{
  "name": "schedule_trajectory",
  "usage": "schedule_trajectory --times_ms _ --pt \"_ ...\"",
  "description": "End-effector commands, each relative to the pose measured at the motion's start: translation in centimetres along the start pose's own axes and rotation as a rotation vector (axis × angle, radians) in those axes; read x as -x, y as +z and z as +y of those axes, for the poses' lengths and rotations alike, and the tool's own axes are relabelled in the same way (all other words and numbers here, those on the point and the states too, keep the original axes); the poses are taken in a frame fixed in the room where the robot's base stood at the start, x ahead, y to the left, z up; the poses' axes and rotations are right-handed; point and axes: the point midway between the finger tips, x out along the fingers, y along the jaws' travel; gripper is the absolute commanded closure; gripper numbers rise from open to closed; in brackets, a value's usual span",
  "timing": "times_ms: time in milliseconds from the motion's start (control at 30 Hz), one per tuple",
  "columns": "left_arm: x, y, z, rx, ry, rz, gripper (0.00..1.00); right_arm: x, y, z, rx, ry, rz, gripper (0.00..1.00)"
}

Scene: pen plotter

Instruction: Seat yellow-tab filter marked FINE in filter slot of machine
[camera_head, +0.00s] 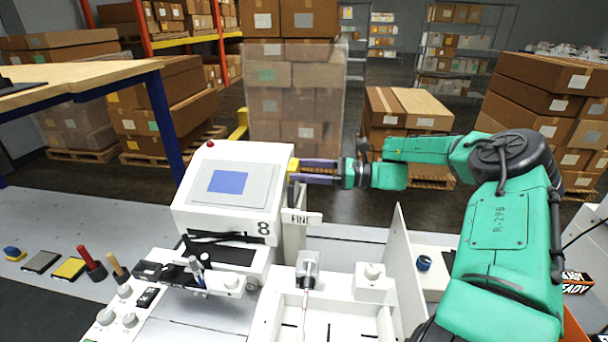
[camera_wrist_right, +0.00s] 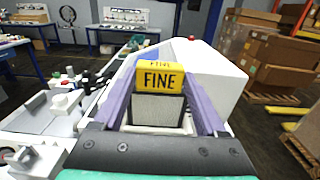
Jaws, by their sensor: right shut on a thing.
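The machine (camera_head: 262,172) is a white box with a blue screen and the number 8. It also shows in the right wrist view (camera_wrist_right: 218,78). My right gripper (camera_head: 300,170) is level at the machine's right side. In the right wrist view its two purple fingers (camera_wrist_right: 161,98) are shut on the yellow-tab filter (camera_wrist_right: 160,78), whose tab reads FINE. The filter's pale body shows below the tab. In the head view the yellow tab (camera_head: 292,166) is against or very near the machine's side. The slot opening is hidden, so I cannot tell how deep the filter sits. My left gripper is not in view.
A white upright panel (camera_head: 396,262) stands between the machine and my right arm. Pens, a yellow pad (camera_head: 69,268) and a grey pad (camera_head: 41,262) lie at the left. Stacked boxes stand behind.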

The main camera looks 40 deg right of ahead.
Motion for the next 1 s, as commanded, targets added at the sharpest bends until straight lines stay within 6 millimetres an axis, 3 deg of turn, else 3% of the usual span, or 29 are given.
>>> schedule_trajectory --times_ms 100,500,533,567,900,1000 --pt "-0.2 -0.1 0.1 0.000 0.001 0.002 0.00 0.0 -2.1 0.0 -0.002 -0.001 -0.001 0.81" --pt "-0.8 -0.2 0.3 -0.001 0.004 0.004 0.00 0.0 -2.7 0.0 0.001 0.000 -0.001 0.81" --pt "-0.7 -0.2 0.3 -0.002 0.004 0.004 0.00 0.0 -2.6 0.0 0.001 -0.001 -0.001 0.15" --pt "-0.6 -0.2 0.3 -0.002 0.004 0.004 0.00 0.0 -2.5 0.0 0.001 -0.001 -0.001 0.03" --pt "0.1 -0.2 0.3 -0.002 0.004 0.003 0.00 0.1 -1.9 0.0 0.000 -0.001 -0.001 0.00" --pt "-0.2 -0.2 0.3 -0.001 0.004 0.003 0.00 1.4 -2.1 -0.1 0.002 -0.001 0.000 0.00"
